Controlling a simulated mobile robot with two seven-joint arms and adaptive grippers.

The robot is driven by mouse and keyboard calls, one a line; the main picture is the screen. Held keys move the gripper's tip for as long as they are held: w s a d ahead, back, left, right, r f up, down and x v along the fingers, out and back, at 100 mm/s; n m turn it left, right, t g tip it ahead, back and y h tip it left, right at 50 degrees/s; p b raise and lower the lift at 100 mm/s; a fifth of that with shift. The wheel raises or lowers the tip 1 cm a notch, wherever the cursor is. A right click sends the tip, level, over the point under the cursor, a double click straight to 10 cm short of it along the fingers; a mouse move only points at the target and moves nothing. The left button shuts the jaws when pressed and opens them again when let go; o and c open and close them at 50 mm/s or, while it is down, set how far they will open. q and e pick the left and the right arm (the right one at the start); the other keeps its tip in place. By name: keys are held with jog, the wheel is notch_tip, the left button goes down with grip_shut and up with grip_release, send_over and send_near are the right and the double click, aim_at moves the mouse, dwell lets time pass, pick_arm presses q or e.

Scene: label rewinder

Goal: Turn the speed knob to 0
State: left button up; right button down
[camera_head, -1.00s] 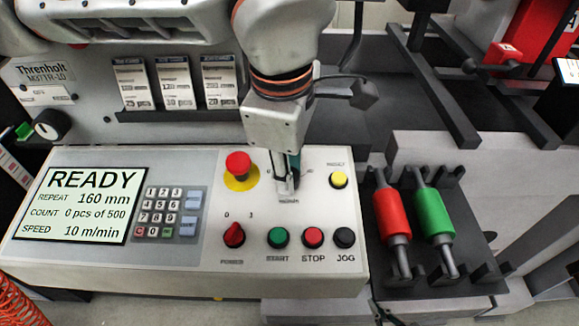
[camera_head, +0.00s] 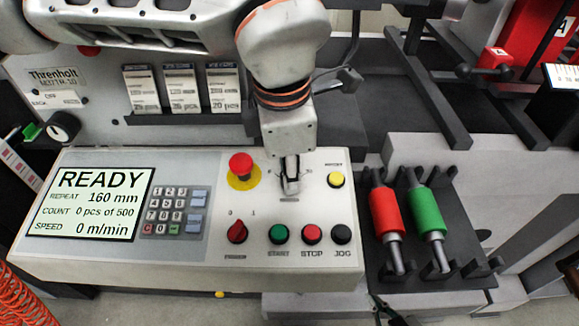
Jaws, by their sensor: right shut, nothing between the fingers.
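The control panel (camera_head: 115,262) has a screen (camera_head: 95,206) that reads READY, REPEAT 160 mm, COUNT 0 pcs of 500, SPEED 0 m/min.
Near the gripper are a red emergency button (camera_head: 241,166) on a yellow base, a yellow button (camera_head: 336,180), a red power switch (camera_head: 237,232), and START (camera_head: 279,234), STOP (camera_head: 312,234) and JOG (camera_head: 342,234) buttons. Red (camera_head: 386,210) and green (camera_head: 426,210) rollers lie to the right.

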aim_at(287, 196)
pick_arm(q)
jog(key=shift+n, duration=1.2)
jog(key=o, duration=1.1)
notch_tip(287, 196, up, 12)
jog(key=s, duration=0.2)
jog(key=shift+a, duration=0.25)
jog(key=shift+s+f, duration=0.1)
